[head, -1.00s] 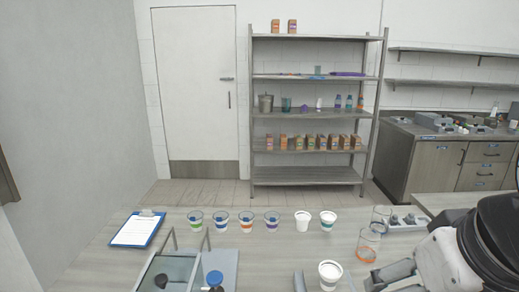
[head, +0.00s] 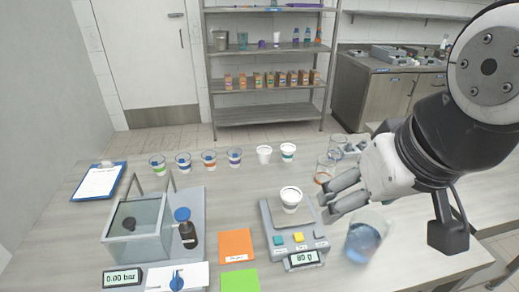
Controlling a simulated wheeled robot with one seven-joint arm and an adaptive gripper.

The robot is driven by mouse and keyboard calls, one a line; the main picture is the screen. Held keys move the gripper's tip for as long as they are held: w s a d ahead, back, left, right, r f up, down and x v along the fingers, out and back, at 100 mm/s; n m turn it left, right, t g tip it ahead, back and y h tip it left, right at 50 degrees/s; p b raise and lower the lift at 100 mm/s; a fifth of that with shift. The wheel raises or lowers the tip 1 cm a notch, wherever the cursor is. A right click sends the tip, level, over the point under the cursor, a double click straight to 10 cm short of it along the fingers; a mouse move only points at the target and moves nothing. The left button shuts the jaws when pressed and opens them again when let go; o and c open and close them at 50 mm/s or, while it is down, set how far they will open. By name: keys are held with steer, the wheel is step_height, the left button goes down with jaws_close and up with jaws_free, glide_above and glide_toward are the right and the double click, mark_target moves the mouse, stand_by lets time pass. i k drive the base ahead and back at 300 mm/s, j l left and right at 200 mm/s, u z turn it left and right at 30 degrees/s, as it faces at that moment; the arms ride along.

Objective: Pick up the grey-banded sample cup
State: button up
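A white cup (head: 291,196) stands upright on the scale's plate (head: 268,217); its band is too faint for me to be sure of its colour. Another white cup (head: 264,154) stands in the row at the back, its band also unclear, beside a teal-banded white cup (head: 288,152). My gripper (head: 330,199) is right of the cup on the scale, fingers apart and pointing left towards it. A gap shows between the fingertips and the cup, and nothing is between the fingers.
Clear cups with coloured bands (head: 209,159) continue the row leftward. A beaker of blue liquid (head: 364,243) stands below my gripper, and empty glasses (head: 326,167) stand behind it. A glass-walled box (head: 135,219) and dark bottle (head: 188,234) are left. Bare table lies between row and scale.

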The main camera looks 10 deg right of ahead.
mark_target(291, 196)
steer(key=l+z, duration=0.45)
steer(key=l, duration=0.8)
